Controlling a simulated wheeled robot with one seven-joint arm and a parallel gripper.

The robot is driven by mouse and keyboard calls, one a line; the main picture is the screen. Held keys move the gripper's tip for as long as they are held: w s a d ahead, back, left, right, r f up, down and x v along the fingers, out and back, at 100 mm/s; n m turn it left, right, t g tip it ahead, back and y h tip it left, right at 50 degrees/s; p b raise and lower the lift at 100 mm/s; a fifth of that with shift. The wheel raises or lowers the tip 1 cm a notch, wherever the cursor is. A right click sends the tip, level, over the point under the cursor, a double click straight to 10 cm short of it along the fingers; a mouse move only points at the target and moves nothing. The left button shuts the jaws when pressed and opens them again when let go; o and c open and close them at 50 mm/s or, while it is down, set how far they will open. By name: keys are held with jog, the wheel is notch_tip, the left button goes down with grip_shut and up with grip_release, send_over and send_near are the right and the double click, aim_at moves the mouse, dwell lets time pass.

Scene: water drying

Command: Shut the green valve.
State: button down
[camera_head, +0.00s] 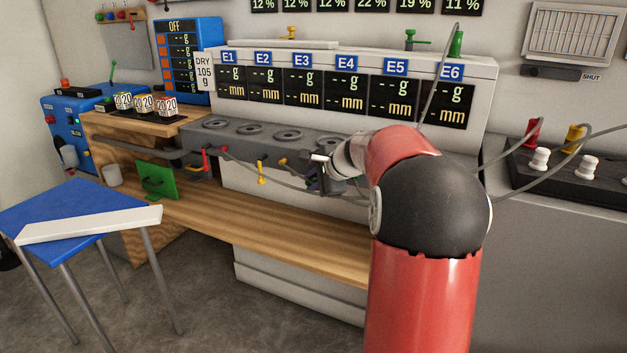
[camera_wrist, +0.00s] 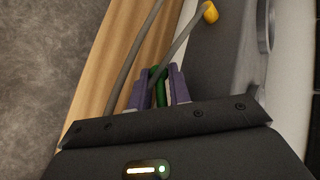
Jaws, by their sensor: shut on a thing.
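My gripper (camera_wrist: 162,88) is shut on a green handle (camera_wrist: 158,78), which shows as a narrow strip between its two purple fingers in the wrist view. This is the green valve's handle as far as I can see; most of it is hidden by the fingers. In the head view my gripper (camera_head: 318,178) is at the front of the grey hotplate bench, above the wooden shelf, and the green handle cannot be made out there. Whether the valve is open or shut cannot be told.
A yellow handle (camera_wrist: 211,12) and grey hoses are just beyond my fingers. Along the bench front are a red handle (camera_head: 207,160) and a hanging yellow handle (camera_head: 262,174). The wooden shelf (camera_head: 290,235) runs below. A blue table (camera_head: 75,195) stands at the left.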

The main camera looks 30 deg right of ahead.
jog(key=c, duration=1.6)
grip_release()
jog(key=shift+c, duration=0.2)
jog(key=v, duration=0.7)
jog(key=shift+s+r, duration=0.2)
jog(key=shift+s, duration=0.1)
jog(key=shift+c, duration=0.5)
